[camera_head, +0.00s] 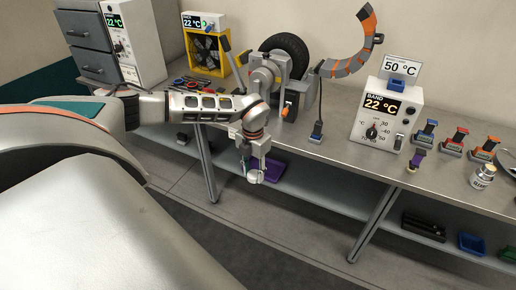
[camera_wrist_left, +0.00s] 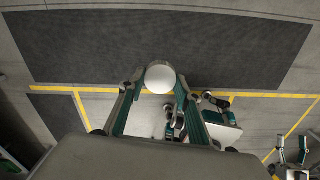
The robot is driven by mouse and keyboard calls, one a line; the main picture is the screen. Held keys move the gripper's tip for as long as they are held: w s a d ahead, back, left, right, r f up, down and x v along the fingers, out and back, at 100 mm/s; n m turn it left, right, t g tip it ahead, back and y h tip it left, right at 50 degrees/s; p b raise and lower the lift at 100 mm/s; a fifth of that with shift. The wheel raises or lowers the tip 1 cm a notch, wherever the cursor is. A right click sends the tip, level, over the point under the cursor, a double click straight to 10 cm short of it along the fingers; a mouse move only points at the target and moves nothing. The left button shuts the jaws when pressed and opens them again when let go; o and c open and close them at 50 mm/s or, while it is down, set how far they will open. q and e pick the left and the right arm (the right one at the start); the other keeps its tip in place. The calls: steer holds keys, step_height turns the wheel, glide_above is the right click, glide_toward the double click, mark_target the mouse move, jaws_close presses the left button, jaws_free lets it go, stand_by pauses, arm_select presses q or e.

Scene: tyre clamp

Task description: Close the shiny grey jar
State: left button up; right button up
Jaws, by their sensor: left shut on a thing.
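The shiny grey jar (camera_head: 482,176) stands at the right end of the bench in the head view, with a pale label on its side. Whether its mouth is open is too small to tell. My left gripper (camera_head: 256,172) points down in front of the bench edge, far to the left of the jar. It is shut on a pale, round lid-like piece (camera_head: 255,177). In the left wrist view the round piece (camera_wrist_left: 160,78) sits between the fingertips as a smooth white disc. My right gripper cannot be made out.
A white 22 °C box (camera_head: 388,108) stands on the bench, with several coloured clamp-like pieces (camera_head: 455,142) between it and the jar. A tyre (camera_head: 285,52) in a clamp stands behind my left arm. A purple tray (camera_head: 292,172) lies on the lower shelf.

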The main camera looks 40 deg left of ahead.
arm_select(q)
steer(key=s+d+r+n, duration=0.2)
steer(key=d+r+n, duration=0.7)
steer(key=n, duration=0.8)
steer(key=s+d+r+n, duration=0.3)
steer(key=d+r+n, duration=0.5)
steer(key=n, duration=1)
steer(key=shift+s+d+r, duration=0.2)
steer(key=shift+d+r, duration=0.2)
steer(key=shift+d, duration=0.9)
